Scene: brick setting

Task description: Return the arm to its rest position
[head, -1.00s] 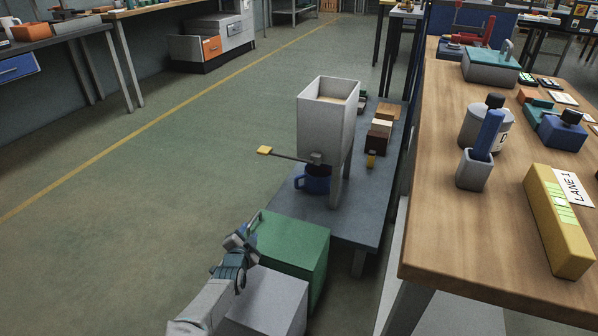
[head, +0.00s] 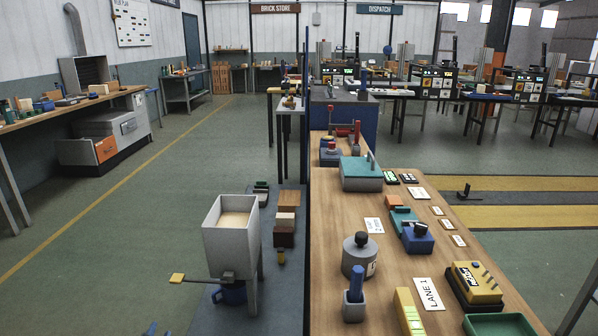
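Only a small blue-grey tip of my gripper (head: 152,328) shows at the bottom edge of the head view, left of the hopper. The rest of my arm is below the picture. Whether the fingers are open or shut, and whether they hold anything, is hidden.
A pale hopper (head: 223,258) with a yellow-ended lever (head: 178,278) stands on a low grey bench (head: 285,304), with a blue mug (head: 231,294) under it. A long wooden bench (head: 388,282) on the right holds a lidded pot (head: 358,258) and other items. The floor (head: 110,250) at left is clear.

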